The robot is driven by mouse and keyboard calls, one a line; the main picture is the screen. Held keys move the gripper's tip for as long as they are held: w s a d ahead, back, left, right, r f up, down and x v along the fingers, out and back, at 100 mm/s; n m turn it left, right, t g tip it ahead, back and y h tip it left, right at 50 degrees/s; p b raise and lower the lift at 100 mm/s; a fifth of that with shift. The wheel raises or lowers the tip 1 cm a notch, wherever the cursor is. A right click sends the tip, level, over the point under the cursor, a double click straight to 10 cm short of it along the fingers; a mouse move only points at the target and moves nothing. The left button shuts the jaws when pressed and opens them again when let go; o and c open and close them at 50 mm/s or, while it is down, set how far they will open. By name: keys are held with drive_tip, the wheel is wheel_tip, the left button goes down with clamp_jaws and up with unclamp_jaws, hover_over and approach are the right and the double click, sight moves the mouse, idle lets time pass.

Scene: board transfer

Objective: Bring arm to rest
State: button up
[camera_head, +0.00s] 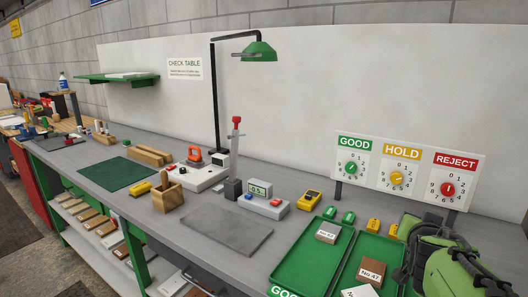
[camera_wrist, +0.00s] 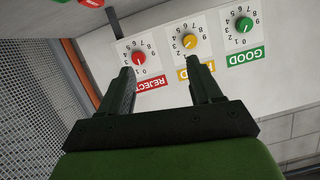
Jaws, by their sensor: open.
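My gripper (camera_wrist: 165,88) is open, with nothing between its two dark fingers. In the wrist view it points toward the dial board (camera_wrist: 215,25), which appears upside down behind the fingertips. My green arm (camera_head: 450,265) is folded at the lower right in the head view, over the right end of the bench; my gripper's fingers cannot be made out there. The board has a green GOOD dial (camera_head: 351,169), a yellow HOLD dial (camera_head: 397,178) and a red REJECT dial (camera_head: 447,189).
Green trays (camera_head: 284,272) on the grey bench (camera_head: 150,200) hold labelled boxes (camera_head: 372,271), close to my arm. A tester (camera_head: 263,204), a wooden box (camera_head: 167,197) and a tall lamp (camera_head: 214,100) stand further left. A grey mat (camera_head: 226,234) lies bare. Mesh (camera_wrist: 35,110) shows left in the wrist view.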

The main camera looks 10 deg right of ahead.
drive_tip(key=s+a+f+n+g+y, duration=0.1)
drive_tip(key=s+a+n+y, duration=0.2)
drive_tip(key=a, duration=0.5)
drive_tip(key=s+a+f+n+g+y, duration=0.1)
drive_tip(key=s+a+f+y, duration=0.15)
drive_tip(key=s+a, duration=0.5)
drive_tip(key=s+a+f+n+g+y, duration=0.3)
drive_tip(key=s+a+f+n+g, duration=0.15)
drive_tip(key=s+a, duration=0.8)
wheel_tip(320, 180, up, 14)
drive_tip(key=d+p, duration=0.1)
drive_tip(key=p, duration=1.3)
drive_tip(key=shift+s+d+f, duration=0.2)
drive_tip(key=shift+s+d, duration=0.05)
drive_tip(key=shift+d, duration=0.1)
drive_tip(key=shift+n+t, duration=0.25)
